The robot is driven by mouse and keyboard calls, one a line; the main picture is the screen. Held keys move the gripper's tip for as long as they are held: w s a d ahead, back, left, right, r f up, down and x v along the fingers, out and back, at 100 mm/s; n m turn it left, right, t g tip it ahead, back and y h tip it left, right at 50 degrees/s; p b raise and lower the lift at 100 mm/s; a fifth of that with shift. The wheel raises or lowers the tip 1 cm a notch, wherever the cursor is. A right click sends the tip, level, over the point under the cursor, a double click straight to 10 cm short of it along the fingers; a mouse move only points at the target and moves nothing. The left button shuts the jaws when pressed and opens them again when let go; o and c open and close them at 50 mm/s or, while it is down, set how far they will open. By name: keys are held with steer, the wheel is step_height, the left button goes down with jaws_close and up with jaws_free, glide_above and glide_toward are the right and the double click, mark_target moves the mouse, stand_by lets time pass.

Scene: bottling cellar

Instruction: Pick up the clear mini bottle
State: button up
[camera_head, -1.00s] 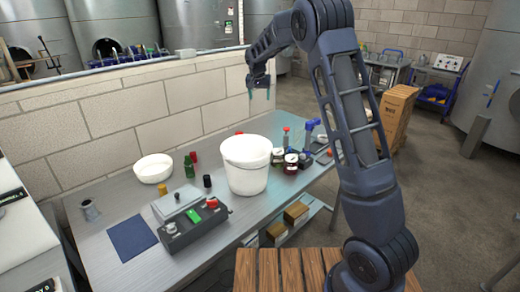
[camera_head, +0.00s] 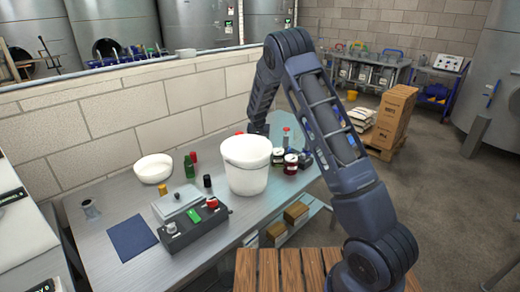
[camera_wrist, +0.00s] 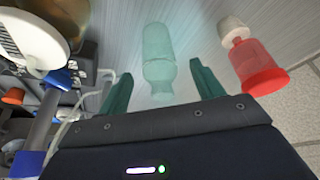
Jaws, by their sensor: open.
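The clear mini bottle (camera_wrist: 158,58) shows in the wrist view as a pale greenish, see-through bottle against the grey tabletop. It lies in line with the gap between the two green fingers of my gripper (camera_wrist: 161,84). My gripper is open, and its fingertips stand to either side of the bottle's near end. I cannot tell whether either finger touches it. In the head view my gripper is hidden behind the white bucket and my arm, and I cannot make out the bottle there.
A red and white object (camera_wrist: 262,68) stands close right of the right finger. A blue-handled device (camera_wrist: 42,125) is at left. In the head view, the white bucket (camera_head: 247,175), dark jars (camera_head: 290,163) and a red-knobbed control box (camera_head: 195,229) crowd the metal table (camera_head: 105,262).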

steer(key=shift+x, duration=1.95)
steer(key=c, duration=1.2)
steer(key=shift+o, duration=0.2)
steer(key=shift+r, duration=0.2)
